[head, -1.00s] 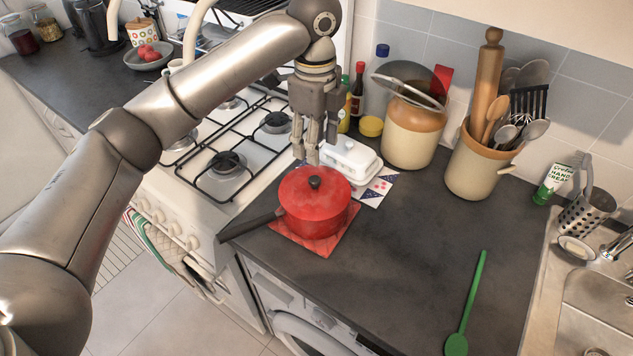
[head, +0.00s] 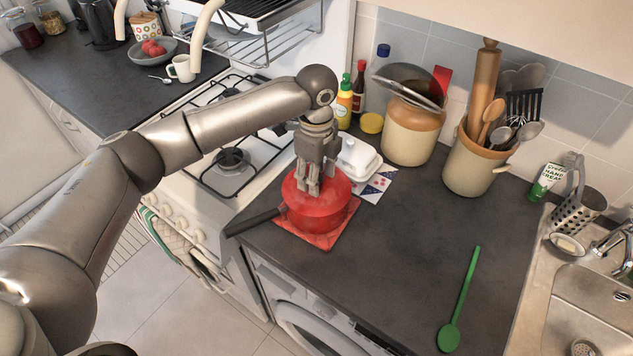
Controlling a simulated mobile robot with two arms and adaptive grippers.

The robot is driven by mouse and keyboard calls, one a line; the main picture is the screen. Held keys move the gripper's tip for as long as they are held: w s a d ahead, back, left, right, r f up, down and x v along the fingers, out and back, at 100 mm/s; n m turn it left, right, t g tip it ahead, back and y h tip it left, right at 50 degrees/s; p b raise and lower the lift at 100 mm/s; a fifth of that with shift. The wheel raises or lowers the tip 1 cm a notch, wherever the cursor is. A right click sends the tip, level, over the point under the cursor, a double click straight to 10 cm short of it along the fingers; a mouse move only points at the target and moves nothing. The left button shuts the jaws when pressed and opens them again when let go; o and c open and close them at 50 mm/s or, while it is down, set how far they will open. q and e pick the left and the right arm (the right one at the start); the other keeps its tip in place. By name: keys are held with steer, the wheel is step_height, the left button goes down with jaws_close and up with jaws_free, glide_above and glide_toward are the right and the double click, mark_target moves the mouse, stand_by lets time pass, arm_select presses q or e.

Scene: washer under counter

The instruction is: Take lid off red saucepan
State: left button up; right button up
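The red saucepan (head: 318,215) sits on a red patterned mat at the counter's front left corner, its dark handle (head: 254,222) pointing left. Its red lid (head: 341,186) is on the pan. My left gripper (head: 314,187) points down over the middle of the lid, its fingertips at the knob and close to the lid's surface. The fingers look spread apart, and they hide the knob, so contact with it cannot be made out. My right gripper is out of view.
A white butter dish (head: 357,160) stands close behind the pan on a patterned tile. A lidded crock (head: 411,135) and a utensil pot (head: 470,165) stand behind. A green spoon (head: 462,300) lies right. The middle counter is clear. The stove (head: 225,170) is left.

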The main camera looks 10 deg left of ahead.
arm_select(q)
jaws_close()
steer(key=shift+r, duration=0.15)
stand_by(0.4)
